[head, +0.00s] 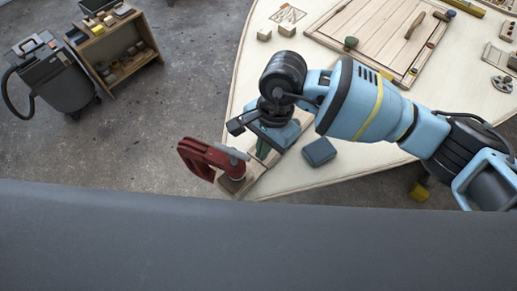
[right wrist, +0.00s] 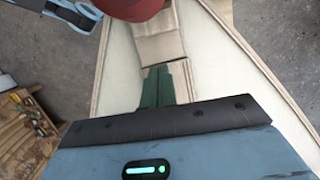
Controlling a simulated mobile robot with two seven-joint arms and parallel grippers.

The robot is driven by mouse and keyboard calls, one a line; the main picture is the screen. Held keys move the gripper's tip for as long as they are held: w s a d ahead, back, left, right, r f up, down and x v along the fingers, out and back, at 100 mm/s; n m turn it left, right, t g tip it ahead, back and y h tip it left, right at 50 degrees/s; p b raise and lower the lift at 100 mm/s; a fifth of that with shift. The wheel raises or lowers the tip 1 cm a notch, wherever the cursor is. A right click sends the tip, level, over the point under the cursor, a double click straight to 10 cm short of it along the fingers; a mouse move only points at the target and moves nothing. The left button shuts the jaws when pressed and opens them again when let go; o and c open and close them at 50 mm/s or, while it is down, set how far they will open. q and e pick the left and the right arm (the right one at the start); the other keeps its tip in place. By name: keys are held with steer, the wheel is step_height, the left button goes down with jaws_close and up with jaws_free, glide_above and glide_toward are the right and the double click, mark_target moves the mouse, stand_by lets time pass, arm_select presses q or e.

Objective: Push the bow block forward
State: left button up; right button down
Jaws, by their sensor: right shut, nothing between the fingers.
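The bow block, a small pale wooden block (head: 233,184), sits at the pointed near tip of the plywood hull (head: 335,175). A red clamp (head: 204,157) stands over it and partly hides it. In the right wrist view a wooden block (right wrist: 161,47) lies just beyond my fingertips, with the red part (right wrist: 133,8) over its far end. My right gripper (head: 263,146) points down over the wooden strip behind the tip. Its green fingers, also in the right wrist view (right wrist: 158,84), are shut and empty. I cannot tell whether they touch the block. My left gripper is not in view.
A blue-grey box (head: 319,152) lies on the hull right of my gripper. Two small wooden blocks (head: 276,32) and a framed plank panel (head: 375,30) lie farther back. A shop vacuum (head: 48,75) and wooden shelf (head: 120,50) stand on the floor at left.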

steer(key=w+r, duration=0.1)
steer(key=w+d+r, duration=0.1)
steer(key=shift+d+r, duration=0.2)
steer(key=shift+r, duration=0.15)
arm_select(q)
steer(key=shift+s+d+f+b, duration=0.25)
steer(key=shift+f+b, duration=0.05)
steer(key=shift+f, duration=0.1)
arm_select(e)
step_height(320, 180, up, 7)
steer(key=shift+w+d, duration=0.25)
steer(key=shift+d, duration=0.05)
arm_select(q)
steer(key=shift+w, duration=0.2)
